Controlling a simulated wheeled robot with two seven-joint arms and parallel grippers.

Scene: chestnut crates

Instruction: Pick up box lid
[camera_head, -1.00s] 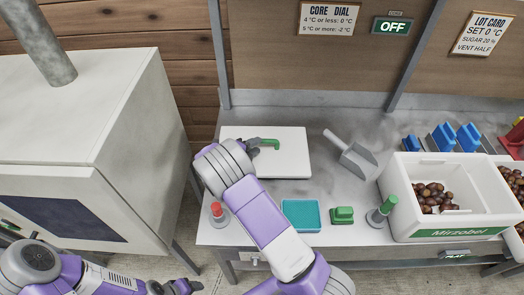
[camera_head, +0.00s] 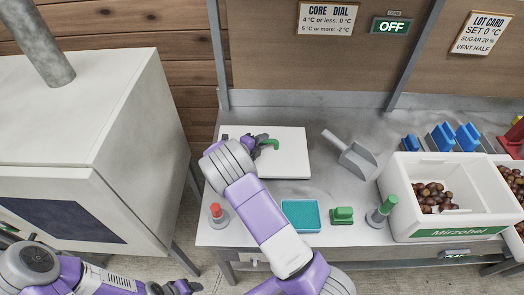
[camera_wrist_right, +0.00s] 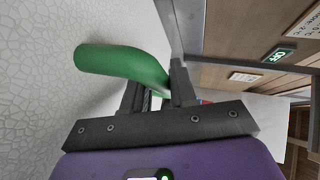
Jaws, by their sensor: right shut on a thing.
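The box lid (camera_head: 290,167) is a flat white square panel at the back left of the grey bench, with a green handle (camera_head: 270,143) on top. My right gripper (camera_head: 257,144) is shut on the green handle. In the right wrist view the bent green handle (camera_wrist_right: 120,62) runs into the fingers (camera_wrist_right: 155,90), with the lid's white textured face (camera_wrist_right: 45,65) beside it. I cannot tell whether the lid is off the bench. My left gripper (camera_head: 175,287) is at the bottom left, away from the lid; its opening is unclear.
A metal scoop (camera_head: 355,158) lies right of the lid. An open white crate of chestnuts (camera_head: 398,200) stands further right. A red-topped stand (camera_head: 218,214), teal tray (camera_head: 302,228), green block (camera_head: 342,215) and green-handled stand (camera_head: 383,210) line the front. A white cabinet (camera_head: 130,150) is left.

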